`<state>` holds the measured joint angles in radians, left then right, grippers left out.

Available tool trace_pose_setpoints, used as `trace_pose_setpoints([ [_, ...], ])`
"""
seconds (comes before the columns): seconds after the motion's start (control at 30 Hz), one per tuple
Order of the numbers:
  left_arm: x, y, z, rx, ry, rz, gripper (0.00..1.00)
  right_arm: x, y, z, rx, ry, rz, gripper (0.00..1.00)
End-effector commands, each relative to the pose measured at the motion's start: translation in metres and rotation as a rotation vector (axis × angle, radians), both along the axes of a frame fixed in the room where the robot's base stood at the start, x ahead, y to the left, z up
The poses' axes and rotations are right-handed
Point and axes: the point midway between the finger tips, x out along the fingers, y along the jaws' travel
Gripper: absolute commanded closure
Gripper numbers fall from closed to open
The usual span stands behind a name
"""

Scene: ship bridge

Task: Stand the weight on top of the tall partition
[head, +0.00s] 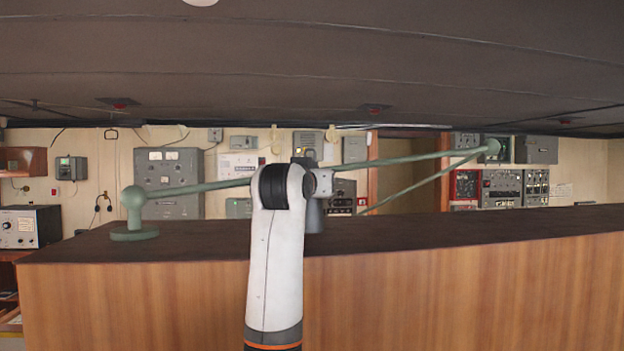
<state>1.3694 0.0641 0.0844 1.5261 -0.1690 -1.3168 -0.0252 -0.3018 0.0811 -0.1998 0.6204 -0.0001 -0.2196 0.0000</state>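The tall partition (440,286) has a wood-grain front and a flat dark top, and it spans most of the head view. One arm of mine, apparently the left, rises from the bottom just left of centre, and its black joint is above the partition top. Its gripper fingers do not show; the arm hides that area. A dark grey tapered piece shows just right of the arm, low over the partition top. I cannot tell whether it is the weight or part of my gripper. No other weight is plainly visible. My other gripper does not show.
A green rail (400,160) runs above the partition top from a round-based green post (134,212) at the left end. Beyond are wall panels (168,183) and a doorway. The dark ceiling is low overhead. The partition top right of the arm looks clear.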

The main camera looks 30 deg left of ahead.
Motion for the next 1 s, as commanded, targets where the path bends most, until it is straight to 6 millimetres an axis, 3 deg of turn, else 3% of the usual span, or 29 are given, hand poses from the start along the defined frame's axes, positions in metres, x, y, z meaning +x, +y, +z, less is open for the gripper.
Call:
trace_pose_setpoints([
  [0.23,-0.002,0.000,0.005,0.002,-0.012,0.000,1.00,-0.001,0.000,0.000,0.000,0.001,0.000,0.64],
  [0.9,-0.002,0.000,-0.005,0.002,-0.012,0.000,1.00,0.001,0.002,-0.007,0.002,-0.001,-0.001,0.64],
  [0.93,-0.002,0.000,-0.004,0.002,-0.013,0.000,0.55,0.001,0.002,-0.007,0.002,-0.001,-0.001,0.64],
  [1.0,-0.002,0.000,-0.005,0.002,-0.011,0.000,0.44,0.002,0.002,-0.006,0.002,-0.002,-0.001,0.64],
])
